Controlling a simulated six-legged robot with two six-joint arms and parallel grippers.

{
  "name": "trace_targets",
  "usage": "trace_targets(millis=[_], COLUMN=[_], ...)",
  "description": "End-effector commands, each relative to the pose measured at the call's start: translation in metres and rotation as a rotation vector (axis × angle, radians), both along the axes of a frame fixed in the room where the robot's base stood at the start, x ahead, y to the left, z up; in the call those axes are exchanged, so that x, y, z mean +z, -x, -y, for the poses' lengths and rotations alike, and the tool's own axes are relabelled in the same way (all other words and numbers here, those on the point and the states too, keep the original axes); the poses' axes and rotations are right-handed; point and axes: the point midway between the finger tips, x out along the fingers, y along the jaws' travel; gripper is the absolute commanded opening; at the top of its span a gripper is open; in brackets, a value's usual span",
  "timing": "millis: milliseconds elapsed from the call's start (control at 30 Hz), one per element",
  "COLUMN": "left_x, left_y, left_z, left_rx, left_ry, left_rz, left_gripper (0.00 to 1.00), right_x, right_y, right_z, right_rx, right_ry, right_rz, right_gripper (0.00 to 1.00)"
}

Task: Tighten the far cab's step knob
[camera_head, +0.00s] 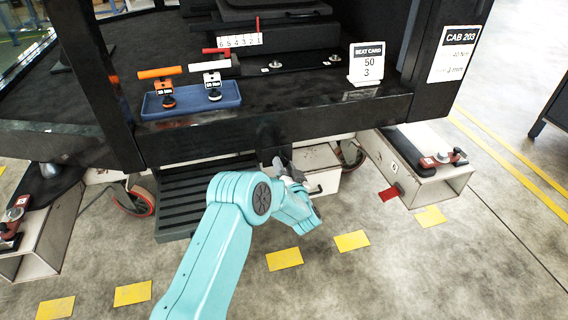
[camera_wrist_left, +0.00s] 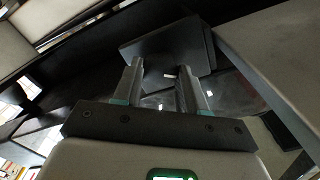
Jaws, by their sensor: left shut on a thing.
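My left gripper (camera_head: 283,168) is at the cab's lower front edge, just right of the dark slatted step (camera_head: 190,196). In the left wrist view, its two fingers (camera_wrist_left: 161,88) stand on either side of a dark knob-like part (camera_wrist_left: 165,50). The gripper is shut on this part, which I take to be the step knob. My wrist and fingers hide most of it in the head view. A card reading CAB 203 (camera_head: 452,52) hangs on the cab's right post. My right gripper is not in view.
A blue tray (camera_head: 190,101) with an orange-handled tool (camera_head: 162,84) and a white-handled tool (camera_head: 211,78) sits on the cab floor. A seat card (camera_head: 366,64) stands to its right. Trolley beams (camera_head: 415,170) and a caster wheel (camera_head: 133,200) flank the step. The floor in front is clear.

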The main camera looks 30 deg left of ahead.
Motion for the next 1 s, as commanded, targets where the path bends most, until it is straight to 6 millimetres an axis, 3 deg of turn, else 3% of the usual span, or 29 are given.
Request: trace_targets(millis=[600, 1000], left_x=[-0.002, -0.003], left_y=[0.000, 0.001], left_z=[0.001, 0.001], left_rx=[-0.001, -0.001], left_ry=[-0.368, -0.521], left_rz=[-0.437, -0.618], left_gripper=[0.11, 0.11], right_x=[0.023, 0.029], right_y=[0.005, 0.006], right_z=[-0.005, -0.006], right_rx=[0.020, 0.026], right_ry=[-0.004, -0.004], right_rz=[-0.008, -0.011], right_gripper=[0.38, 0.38])
